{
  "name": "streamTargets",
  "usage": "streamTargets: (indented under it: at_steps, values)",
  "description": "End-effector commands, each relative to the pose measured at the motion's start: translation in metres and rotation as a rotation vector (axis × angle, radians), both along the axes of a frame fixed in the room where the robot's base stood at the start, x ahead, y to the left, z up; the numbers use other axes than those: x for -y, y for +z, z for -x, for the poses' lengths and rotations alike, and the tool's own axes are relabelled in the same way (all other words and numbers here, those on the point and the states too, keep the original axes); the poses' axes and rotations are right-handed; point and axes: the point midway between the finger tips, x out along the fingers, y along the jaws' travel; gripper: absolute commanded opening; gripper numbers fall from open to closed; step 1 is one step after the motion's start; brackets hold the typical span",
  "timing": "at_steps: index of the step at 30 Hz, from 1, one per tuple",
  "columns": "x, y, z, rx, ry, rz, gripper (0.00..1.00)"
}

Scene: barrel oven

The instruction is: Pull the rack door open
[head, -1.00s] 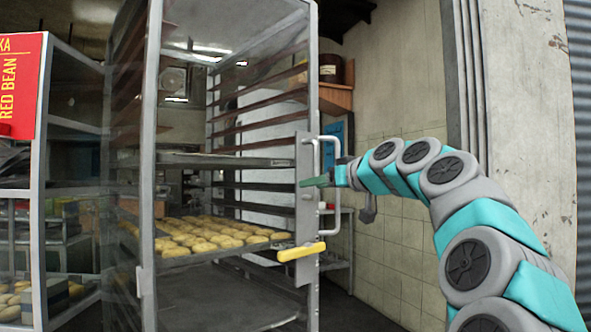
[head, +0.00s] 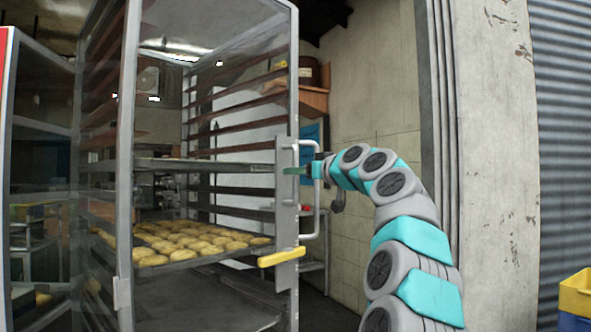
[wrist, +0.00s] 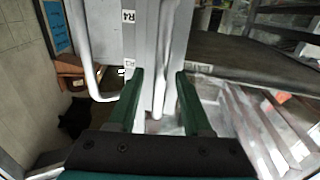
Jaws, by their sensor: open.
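The rack door (head: 127,190) is a tall clear panel in a grey metal frame in front of the tray rack. I cannot tell whether it stands slightly ajar. Its pale bar handle (head: 316,200) is on the right edge, and a yellow lever (head: 282,257) sticks out below. The handle also shows at left in the wrist view (wrist: 90,62). My gripper (head: 292,171) is at the upper part of the handle. In the wrist view its green fingers (wrist: 158,78) are apart, with the grey door edge (wrist: 150,45) seen between them. The handle appears outside the left finger; contact is unclear.
Round buns (head: 170,240) lie on a rack tray. A tiled wall (head: 375,110) and a concrete pillar (head: 495,150) stand to the right. A yellow crate (head: 576,296) is at the lower right edge. A glass-sided cabinet (head: 40,130) stands at left.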

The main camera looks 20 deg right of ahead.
Motion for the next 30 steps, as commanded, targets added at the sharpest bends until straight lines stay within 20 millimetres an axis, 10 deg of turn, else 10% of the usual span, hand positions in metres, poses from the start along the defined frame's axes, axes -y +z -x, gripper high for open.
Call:
streamTargets:
  at_steps: [14, 30]
  values:
    - [-0.0031, 0.0013, -0.0149, 0.002, 0.0, 0.002, 0.5]
    - [-0.003, 0.0011, -0.0148, 0.002, 0.0, 0.002, 0.0]
